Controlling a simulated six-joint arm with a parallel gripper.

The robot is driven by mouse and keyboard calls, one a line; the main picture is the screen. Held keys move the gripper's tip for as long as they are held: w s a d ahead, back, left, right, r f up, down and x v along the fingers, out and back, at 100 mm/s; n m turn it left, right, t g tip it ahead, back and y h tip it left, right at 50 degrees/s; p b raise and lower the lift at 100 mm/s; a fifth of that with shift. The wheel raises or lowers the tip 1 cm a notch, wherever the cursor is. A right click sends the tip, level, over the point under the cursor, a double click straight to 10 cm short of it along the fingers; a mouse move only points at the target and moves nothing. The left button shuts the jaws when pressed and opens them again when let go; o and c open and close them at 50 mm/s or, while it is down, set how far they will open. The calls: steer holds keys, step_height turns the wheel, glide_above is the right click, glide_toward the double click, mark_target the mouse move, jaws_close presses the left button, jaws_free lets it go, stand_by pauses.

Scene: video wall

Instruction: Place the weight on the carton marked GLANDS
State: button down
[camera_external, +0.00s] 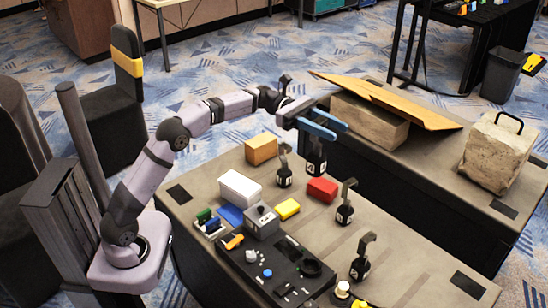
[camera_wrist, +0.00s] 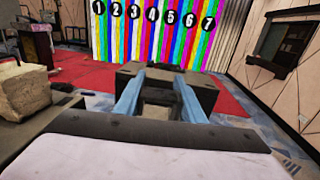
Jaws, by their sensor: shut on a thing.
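My gripper (camera_external: 322,128) has blue fingers and is shut on a black hooked weight (camera_external: 316,157), which hangs upright below them over the table. The fingers also show in the wrist view (camera_wrist: 158,98), where the weight is hard to make out between them. Box-shaped items on the table are an orange carton (camera_external: 261,148), a white carton (camera_external: 240,188), a red box (camera_external: 322,190) and a small yellow box (camera_external: 287,209). No GLANDS marking is readable on any of them.
Other black hooked weights stand on the table (camera_external: 400,255): one (camera_external: 284,172) near the orange carton, one (camera_external: 344,208) beside the red box, one (camera_external: 361,262) nearer the front. A control panel (camera_external: 275,265) lies front left. A stone block (camera_external: 497,150) stands on the far bench.

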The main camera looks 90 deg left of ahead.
steer(key=s+a+r+n+t+y+p, duration=0.1)
steer(key=s+a+n+t+y+p, duration=0.2)
steer(key=a, duration=0.8)
steer(key=s+a+n+t+y+p, duration=0.1)
steer(key=s+a+n+y, duration=0.2)
steer(key=a+y, duration=0.5)
steer(key=s+a+n+g+y+p, duration=0.1)
steer(key=s+a+n+y, duration=0.25)
steer(key=s+a, duration=0.5)
steer(key=s+a+n+y+p, duration=0.2)
steer(key=s+a+n+y, duration=0.3)
steer(key=a, duration=0.7)
step_height(320, 180, down, 12)
steer(key=s+m+h, duration=0.1)
steer(key=m, duration=0.1)
steer(key=shift+s+d+f, duration=0.15)
steer(key=shift+s, duration=0.05)
steer(key=shift+f+p, duration=0.6)
steer(key=shift+f, duration=1.4)
steer(key=c, duration=1.4)
jaws_free()
steer(key=shift+f, duration=0.2)
steer(key=shift+o, duration=1.2)
